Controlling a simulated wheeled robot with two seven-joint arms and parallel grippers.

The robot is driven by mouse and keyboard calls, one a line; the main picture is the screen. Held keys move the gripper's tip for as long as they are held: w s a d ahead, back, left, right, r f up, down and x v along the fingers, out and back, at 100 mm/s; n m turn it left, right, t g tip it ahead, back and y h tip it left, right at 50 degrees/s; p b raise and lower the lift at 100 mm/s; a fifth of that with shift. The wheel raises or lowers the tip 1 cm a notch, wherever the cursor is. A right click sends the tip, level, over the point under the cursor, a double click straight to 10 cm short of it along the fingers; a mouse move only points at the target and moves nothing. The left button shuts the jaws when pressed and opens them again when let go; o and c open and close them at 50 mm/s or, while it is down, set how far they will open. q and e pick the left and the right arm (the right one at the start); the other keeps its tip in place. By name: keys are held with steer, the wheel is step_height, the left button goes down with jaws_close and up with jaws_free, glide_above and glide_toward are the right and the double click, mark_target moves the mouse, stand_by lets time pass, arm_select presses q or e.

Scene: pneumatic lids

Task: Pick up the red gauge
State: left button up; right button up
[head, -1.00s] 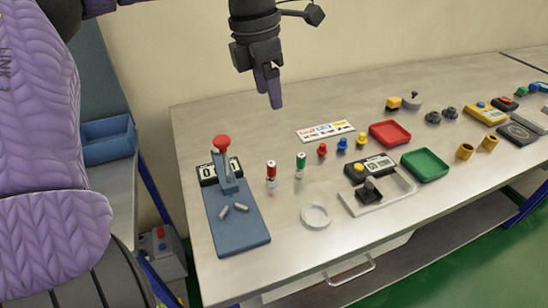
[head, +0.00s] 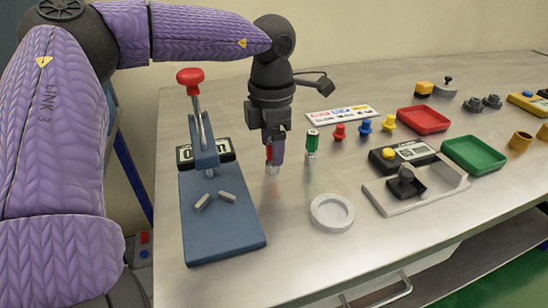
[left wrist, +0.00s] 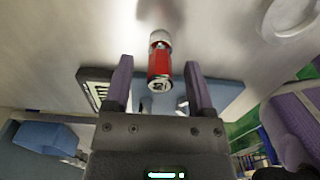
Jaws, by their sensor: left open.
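The red gauge (head: 268,153) is a small upright red cylinder with a silver base, standing on the grey table to the right of the blue press. My left gripper (head: 274,160) points down over it and hides part of it in the head view. In the left wrist view, the red gauge (left wrist: 160,64) lies between the two spread purple fingers (left wrist: 158,70), with a visible gap on each side. The left gripper is open and holds nothing. My right gripper is not in view.
A green cylinder (head: 312,146) stands close to the right of the gripper. The blue press (head: 225,240) with a red knob is close on the left. A white ring dish (head: 332,212) lies in front to the right. Red, blue and yellow small parts stand beyond the green cylinder.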

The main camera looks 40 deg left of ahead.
arm_select(q)
steer(key=shift+f, duration=0.15)
jaws_close()
stand_by(0.4)
